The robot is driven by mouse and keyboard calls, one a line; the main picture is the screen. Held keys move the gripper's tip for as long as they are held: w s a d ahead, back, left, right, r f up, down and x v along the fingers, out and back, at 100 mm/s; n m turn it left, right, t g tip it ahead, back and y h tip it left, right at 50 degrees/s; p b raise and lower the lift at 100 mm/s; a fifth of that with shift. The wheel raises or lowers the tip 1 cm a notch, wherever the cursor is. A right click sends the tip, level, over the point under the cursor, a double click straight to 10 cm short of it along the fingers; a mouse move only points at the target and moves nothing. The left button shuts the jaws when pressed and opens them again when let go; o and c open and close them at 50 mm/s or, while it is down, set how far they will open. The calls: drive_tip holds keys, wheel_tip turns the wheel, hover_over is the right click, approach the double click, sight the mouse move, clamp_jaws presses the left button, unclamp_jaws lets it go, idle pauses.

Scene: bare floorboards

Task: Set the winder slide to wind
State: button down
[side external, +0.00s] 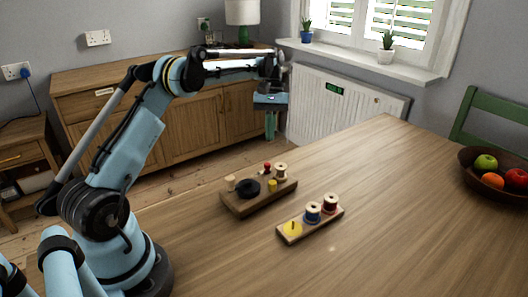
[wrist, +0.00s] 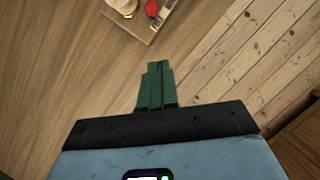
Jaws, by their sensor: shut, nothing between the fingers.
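The winder is a wooden block (side external: 260,201) on the table. It carries a black disc (side external: 248,187), a pale wooden peg (side external: 230,182), a yellow knob (side external: 272,185), a small red knob (side external: 266,168) and a spool of pale thread (side external: 281,171). In the wrist view, the red knob (wrist: 152,8) sits at the top edge beside a light strip whose markings I cannot read. I cannot tell for sure which part is the slide. My gripper (side external: 271,134) hangs in the air, fingers down, apart from the winder. Its green fingers (wrist: 158,66) are shut and empty.
A fruit bowl (side external: 492,178) stands at the right. The table's edge and floorboards (wrist: 235,75) lie right of my fingers.

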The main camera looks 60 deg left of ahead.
sight(267, 168)
drive_tip(key=x, duration=0.3)
drive_tip(key=shift+s+d+f, duration=0.2)
drive_tip(key=shift+f, duration=0.05)
drive_tip(key=shift+s+d, duration=1.2)
drive_tip(key=shift+d, duration=0.1)
drive_tip(key=shift+s+r, duration=0.1)
